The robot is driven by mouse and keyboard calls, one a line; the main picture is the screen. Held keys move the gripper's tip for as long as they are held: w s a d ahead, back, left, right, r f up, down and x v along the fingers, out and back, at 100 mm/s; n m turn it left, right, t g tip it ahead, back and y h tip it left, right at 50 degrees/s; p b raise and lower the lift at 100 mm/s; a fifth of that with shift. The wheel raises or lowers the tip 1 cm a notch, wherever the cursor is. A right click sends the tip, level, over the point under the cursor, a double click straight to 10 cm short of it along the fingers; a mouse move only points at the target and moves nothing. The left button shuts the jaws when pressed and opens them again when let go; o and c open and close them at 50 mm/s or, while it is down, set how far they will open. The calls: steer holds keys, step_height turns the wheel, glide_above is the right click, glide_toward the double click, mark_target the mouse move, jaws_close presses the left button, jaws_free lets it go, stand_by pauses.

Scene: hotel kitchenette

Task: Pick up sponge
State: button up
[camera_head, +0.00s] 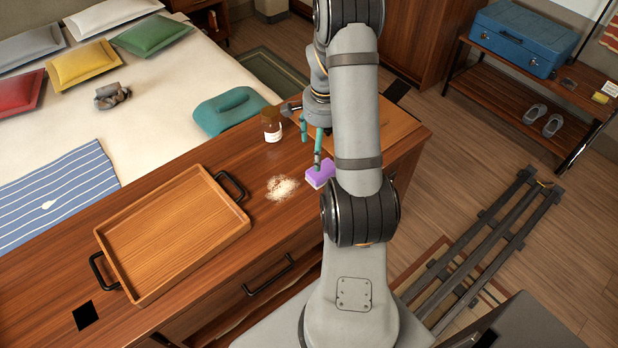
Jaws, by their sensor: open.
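A purple sponge (319,175) with a pale side lies on the wooden counter, just left of my arm. My arm hides its right part. My gripper (311,150) has teal fingers and hangs over the counter at the sponge's far side. One fingertip is right by the sponge's top edge; I cannot tell whether it touches. The gripper is open, with nothing seen held in it. Part of the gripper is behind my arm.
A pile of pale crumbs (282,187) lies left of the sponge. A brown jar (271,125) with a white label stands behind the crumbs, close to the gripper. A wooden tray (243,228) with black handles fills the counter's left part. A wooden board (399,124) lies behind my arm.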

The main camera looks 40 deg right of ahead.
mark_target(325, 171)
steer(key=shift+s+a+m, duration=0.25)
steer(key=shift+s+m, duration=0.05)
steer(key=shift+m, duration=0.3)
steer(key=shift+s+d+f+m, duration=0.1)
steer(key=shift+m, duration=0.2)
step_height(325, 171, down, 5)
steer(key=shift+d+p, duration=0.15)
steer(key=shift+p, duration=0.15)
steer(key=shift+s+d+f+p, duration=0.15)
steer(key=shift+f+p, duration=0.35)
steer(key=shift+f, duration=0.8)
steer(key=shift+d+f+p, duration=0.15)
steer(key=shift+f+p, duration=0.3)
steer(key=shift+f, duration=0.85)
steer(key=shift+c, duration=0.6)
steer(key=c, duration=0.9)
